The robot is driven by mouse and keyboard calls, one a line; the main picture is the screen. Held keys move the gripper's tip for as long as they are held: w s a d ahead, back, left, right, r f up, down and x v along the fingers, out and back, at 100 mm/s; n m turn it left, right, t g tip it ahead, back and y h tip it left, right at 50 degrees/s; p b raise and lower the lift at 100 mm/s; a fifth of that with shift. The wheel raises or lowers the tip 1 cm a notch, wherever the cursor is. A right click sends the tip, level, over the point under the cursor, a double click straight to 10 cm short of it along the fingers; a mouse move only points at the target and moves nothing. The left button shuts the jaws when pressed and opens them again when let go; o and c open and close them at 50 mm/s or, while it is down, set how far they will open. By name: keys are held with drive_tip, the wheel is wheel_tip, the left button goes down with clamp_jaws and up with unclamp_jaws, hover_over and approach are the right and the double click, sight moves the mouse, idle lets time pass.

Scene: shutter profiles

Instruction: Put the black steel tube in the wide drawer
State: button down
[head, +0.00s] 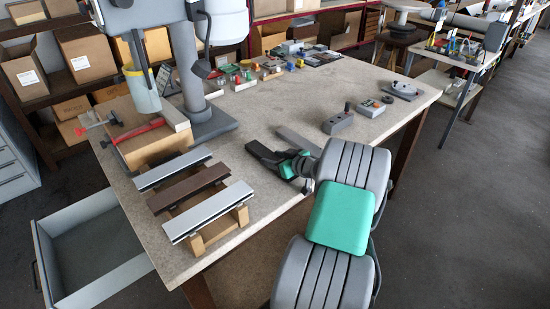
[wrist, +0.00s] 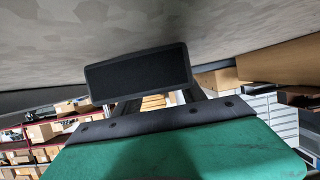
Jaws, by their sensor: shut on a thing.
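The black steel tube (head: 264,155) is a dark bar above the front part of the table. My gripper (head: 292,167) is shut on it, and the tube sticks out to the upper left of the hand. In the wrist view the tube (wrist: 140,73) shows as a dark block across the front of the gripper (wrist: 160,105). The fingers are partly hidden behind it. An open grey drawer (head: 104,281), wide and apparently empty, is below the table's left edge at the lower left. I cannot tell how high the tube is above the table.
The table (head: 265,195) has a wooden rack (head: 195,245) with light and brown profiles at its left front. Small grey devices (head: 340,121) sit at the right. Floor is free rightward.

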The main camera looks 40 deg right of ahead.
drive_tip(key=shift+f, duration=0.15)
drive_tip(key=c, duration=0.7)
unclamp_jaws()
drive_tip(key=shift+o, duration=0.2)
